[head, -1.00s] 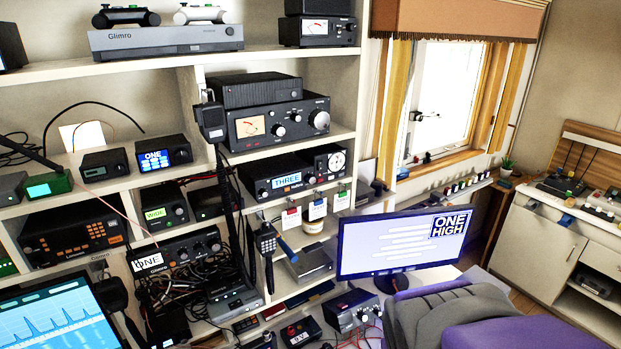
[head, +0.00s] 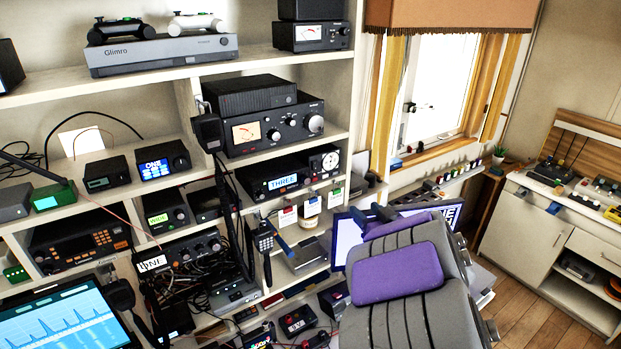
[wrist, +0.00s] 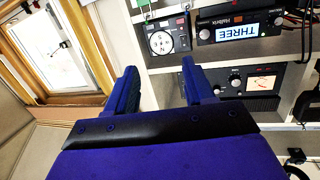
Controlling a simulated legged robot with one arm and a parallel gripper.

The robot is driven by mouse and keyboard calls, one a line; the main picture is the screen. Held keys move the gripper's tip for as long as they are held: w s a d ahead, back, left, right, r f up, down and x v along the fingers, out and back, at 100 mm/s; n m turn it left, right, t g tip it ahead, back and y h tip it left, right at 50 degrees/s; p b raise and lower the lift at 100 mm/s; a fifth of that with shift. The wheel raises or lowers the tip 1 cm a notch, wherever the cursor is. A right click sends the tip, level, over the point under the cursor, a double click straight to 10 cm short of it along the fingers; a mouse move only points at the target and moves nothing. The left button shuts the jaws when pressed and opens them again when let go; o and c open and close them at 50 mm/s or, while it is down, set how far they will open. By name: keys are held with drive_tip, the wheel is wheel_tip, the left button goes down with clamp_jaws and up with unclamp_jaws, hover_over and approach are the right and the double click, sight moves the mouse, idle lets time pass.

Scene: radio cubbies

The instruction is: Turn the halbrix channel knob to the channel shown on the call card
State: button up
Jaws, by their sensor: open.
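The Halbrix radio (head: 270,184) sits in a shelf cubby left of the monitor in the head view, its lit display reading THREE. It shows upside down at the top of the wrist view (wrist: 240,28). A small round knob (wrist: 204,34) is beside the display. The monitor (head: 345,237) is largely hidden by my arm; only part of its text shows. I cannot tell whether it bears the call card. My gripper (wrist: 158,85) is open and empty, with blue fingers pointing towards the shelf. Its fingertips look apart from the radio.
A dial unit (head: 325,160) stands right beside the Halbrix radio. Red, blue and green tags (head: 311,204) hang below that shelf. A black radio (head: 262,130) stands on the shelf above. A handheld microphone (head: 208,130) and its cord hang left of the Halbrix.

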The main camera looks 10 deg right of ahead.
drive_tip(key=a+n+y, duration=0.1)
drive_tip(key=a+y, duration=0.3)
drive_tip(key=y, duration=0.1)
approach(308, 182)
drive_tip(key=x, duration=0.8)
drive_tip(key=shift+w+a+r, duration=0.1)
drive_tip(key=shift+w+a, duration=0.1)
drive_tip(key=shift+w, duration=0.1)
clamp_jaws()
